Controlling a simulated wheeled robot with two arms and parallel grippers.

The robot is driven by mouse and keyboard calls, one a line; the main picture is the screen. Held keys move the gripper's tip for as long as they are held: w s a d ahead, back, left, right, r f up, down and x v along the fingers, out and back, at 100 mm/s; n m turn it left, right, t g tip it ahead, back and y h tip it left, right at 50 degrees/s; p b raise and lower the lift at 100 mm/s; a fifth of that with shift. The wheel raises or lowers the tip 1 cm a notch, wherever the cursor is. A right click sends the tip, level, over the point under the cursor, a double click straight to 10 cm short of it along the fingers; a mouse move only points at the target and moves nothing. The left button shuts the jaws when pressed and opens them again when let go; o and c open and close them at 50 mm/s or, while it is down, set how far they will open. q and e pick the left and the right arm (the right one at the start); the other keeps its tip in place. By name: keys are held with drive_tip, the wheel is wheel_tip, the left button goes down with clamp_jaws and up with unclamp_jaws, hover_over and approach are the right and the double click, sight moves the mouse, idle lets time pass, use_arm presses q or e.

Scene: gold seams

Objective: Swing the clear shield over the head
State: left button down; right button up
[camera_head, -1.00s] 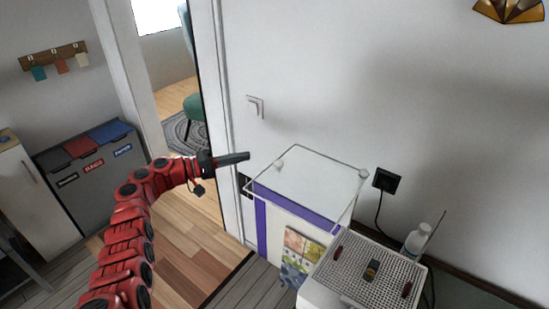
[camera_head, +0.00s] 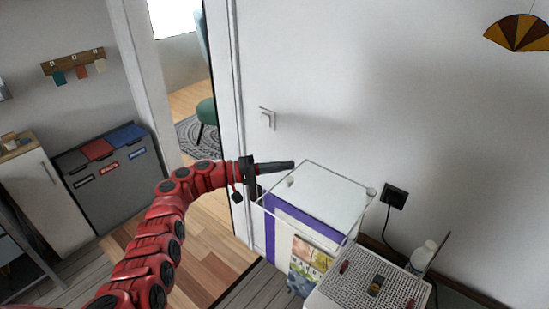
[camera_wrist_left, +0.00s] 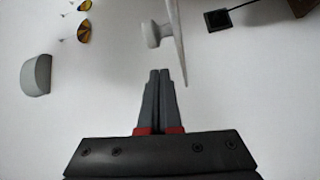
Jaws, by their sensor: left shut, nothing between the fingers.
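The clear shield (camera_head: 335,181) shows in the head view as a thin see-through panel with pale edges, over a white and purple unit (camera_head: 292,222). A small pale knob (camera_head: 290,182) sits at its left part. In the left wrist view a white knob (camera_wrist_left: 152,34) stands out from a panel seen edge-on (camera_wrist_left: 178,42). My left gripper (camera_head: 292,165) is shut and empty, its tips just above the knob in the head picture. In the wrist view its fingertips (camera_wrist_left: 160,72) point at the knob, with a visible gap. I cannot tell which part is the head. My right gripper is out of view.
A white machine with a perforated top (camera_head: 350,278) stands at the lower right, a white bottle (camera_head: 423,256) beside it. A black wall socket (camera_head: 396,195) with a cable is behind. Grey bins (camera_head: 110,172) stand left. Open wood floor (camera_head: 205,255) lies between.

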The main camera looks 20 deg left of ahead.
sight(281, 181)
use_arm(q)
drive_tip(key=s+p, duration=0.2)
drive_tip(key=shift+s+d+f, duration=0.1)
drive_tip(key=shift+s, duration=0.3)
drive_tip(key=shift+s+f, duration=0.1)
drive_tip(key=shift+s, duration=0.1)
